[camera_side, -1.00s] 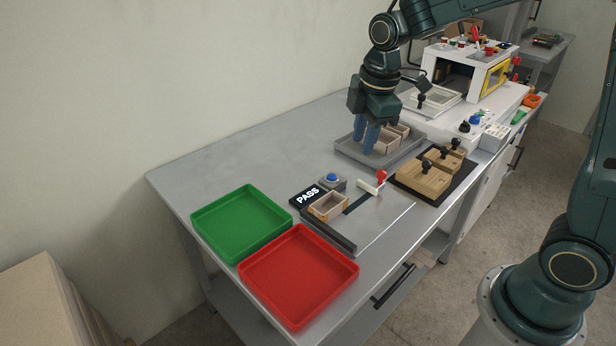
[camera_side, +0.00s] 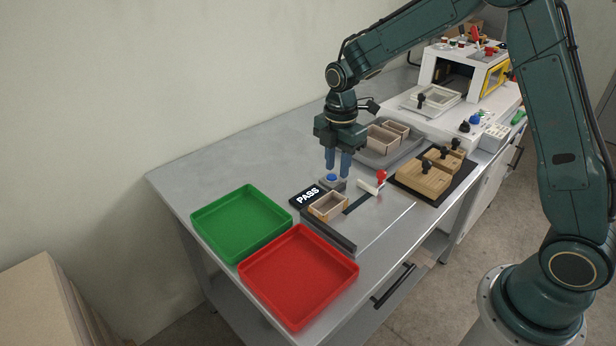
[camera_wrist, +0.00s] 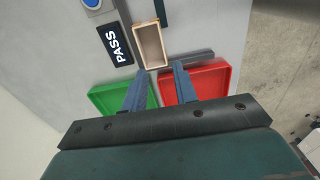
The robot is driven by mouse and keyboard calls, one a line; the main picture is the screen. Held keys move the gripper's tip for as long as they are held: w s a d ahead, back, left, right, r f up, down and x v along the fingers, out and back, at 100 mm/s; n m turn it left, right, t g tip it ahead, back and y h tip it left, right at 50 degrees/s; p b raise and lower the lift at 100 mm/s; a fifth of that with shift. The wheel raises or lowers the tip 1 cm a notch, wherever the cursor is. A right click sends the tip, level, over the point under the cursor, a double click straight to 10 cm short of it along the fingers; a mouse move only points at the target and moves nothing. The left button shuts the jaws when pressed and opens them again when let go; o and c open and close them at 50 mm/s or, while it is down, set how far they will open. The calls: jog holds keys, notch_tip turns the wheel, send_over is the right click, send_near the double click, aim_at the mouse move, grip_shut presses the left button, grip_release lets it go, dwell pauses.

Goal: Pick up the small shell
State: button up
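An open box shell (camera_side: 327,206) with pale walls sits on the grey gauge beside the PASS display (camera_side: 307,195). It also shows in the wrist view (camera_wrist: 150,45), just beyond my fingertips. Two more open shells stand in the grey tray behind: a nearer one (camera_side: 382,138) and a farther one (camera_side: 397,129). I cannot tell for sure which of them is the small shell. My gripper (camera_side: 338,172) is open and empty, pointing down above the area of the blue button, behind the shell on the gauge. The wrist view shows its two blue fingers apart (camera_wrist: 159,72).
A green tray (camera_side: 241,223) and a red tray (camera_side: 298,275) lie in front. A blue button (camera_side: 333,179) and a red-knobbed lever (camera_side: 370,186) stand near the gauge. Wooden blocks with black knobs (camera_side: 424,180) are to the right. The table's back left is clear.

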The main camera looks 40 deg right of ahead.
send_over(334, 215)
jog(key=f, duration=0.8)
jog(key=shift+w+d, duration=0.3)
jog(key=shift+d, duration=0.05)
jog(key=shift+s+a+f, duration=0.1)
jog(key=shift+f, duration=1.2)
jog(key=shift+s+f, duration=0.1)
jog(key=shift+f, duration=1.15)
grip_shut()
